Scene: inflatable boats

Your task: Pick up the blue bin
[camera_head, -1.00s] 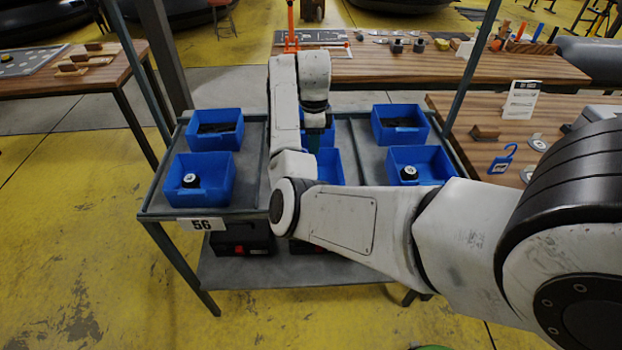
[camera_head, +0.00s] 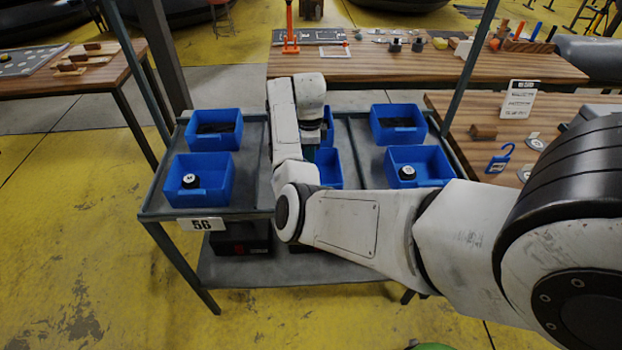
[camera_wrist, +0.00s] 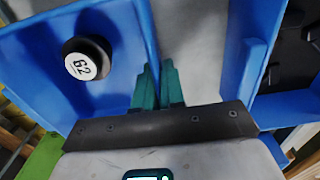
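Several blue bins stand on the upper grey shelf of a rack. The middle front bin (camera_head: 328,166) is partly hidden behind my arm, and part of the middle rear bin (camera_head: 327,126) shows beyond it. In the wrist view, a blue bin (camera_wrist: 100,25) holding a dark round piece marked 62 (camera_wrist: 86,59) lies at left. Another blue bin (camera_wrist: 252,45) is at right. My gripper (camera_wrist: 159,65) has two teal fingers close together with a narrow gap, at the left bin's right wall. I cannot tell whether they touch it. In the head view the gripper is mostly hidden.
Two blue bins stand at left (camera_head: 214,129) (camera_head: 198,178) and two at right (camera_head: 398,123) (camera_head: 419,165). Rack posts rise at both sides. Black boxes (camera_head: 240,239) sit on the lower shelf. Wooden tables stand behind (camera_head: 400,68) and at right (camera_head: 455,105).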

